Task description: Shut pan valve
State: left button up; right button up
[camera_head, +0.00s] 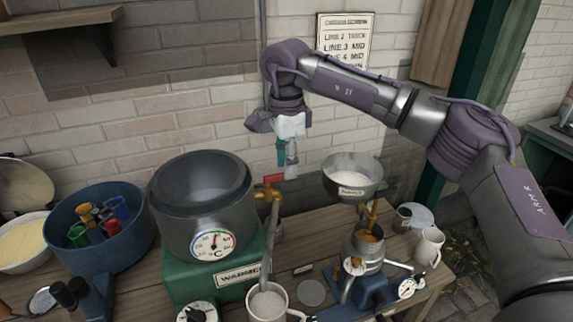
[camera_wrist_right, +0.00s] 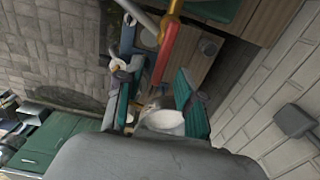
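The dark pan (camera_head: 172,205) with a temperature dial (camera_head: 213,245) stands on the green warmer (camera_head: 238,280). A brass valve with a red handle (camera_head: 272,179) is on its right side, above a pipe leading down. In the right wrist view the red handle (camera_wrist_right: 166,52) shows beyond the fingers, slanting. My right gripper (camera_head: 287,158) hangs just above and to the right of the handle, pointing down. Its teal fingertips (camera_wrist_right: 157,95) are apart, with no grip on the handle visible.
A metal bowl of white liquid (camera_head: 352,182) stands right of the valve, above a blue-based separator (camera_head: 375,285). A pale cup (camera_head: 267,303) is below the pipe. A blue tub (camera_head: 95,255) holds coloured items at left. The brick wall is close behind.

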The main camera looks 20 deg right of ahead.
jog(key=shift+f, duration=0.65)
pick_arm(q)
jog(key=shift+s+r, duration=0.1)
jog(key=shift+s, duration=0.05)
pick_arm(e)
jog(key=shift+f, duration=0.15)
pick_arm(q)
jog(key=shift+s, duration=0.1)
jog(key=shift+s, duration=0.1)
pick_arm(e)
grip_shut()
